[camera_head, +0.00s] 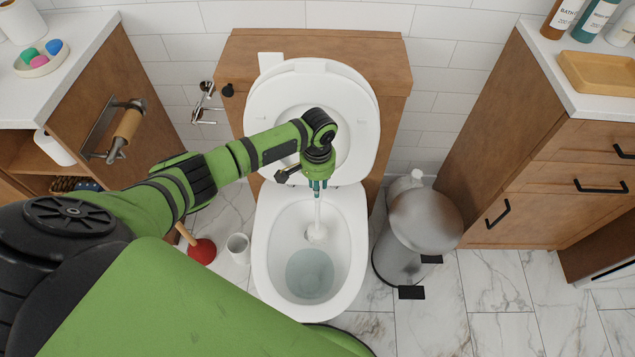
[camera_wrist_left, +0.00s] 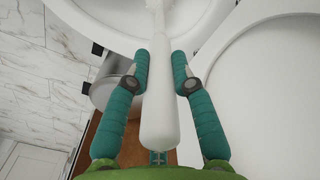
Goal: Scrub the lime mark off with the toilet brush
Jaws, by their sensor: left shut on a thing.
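My left gripper (camera_head: 317,184) is over the back of the toilet bowl (camera_head: 262,240), pointing down. It is shut on the handle of the white toilet brush (camera_head: 317,215). The brush hangs down into the bowl, its white head near the inner back wall, above the grey water. In the left wrist view the white brush handle (camera_wrist_left: 158,110) lies between the two teal fingers of the left gripper (camera_wrist_left: 160,68). I cannot make out a lime mark; the brush head and arm cover part of the bowl's back. My right gripper is not in view.
The toilet lid and seat (camera_head: 262,110) are raised. A white cup-like holder (camera_head: 238,247) and a red plunger (camera_head: 202,250) stand on the floor left of the toilet. A metal pedal bin (camera_head: 425,215) stands close on the right. Wooden cabinets flank both sides.

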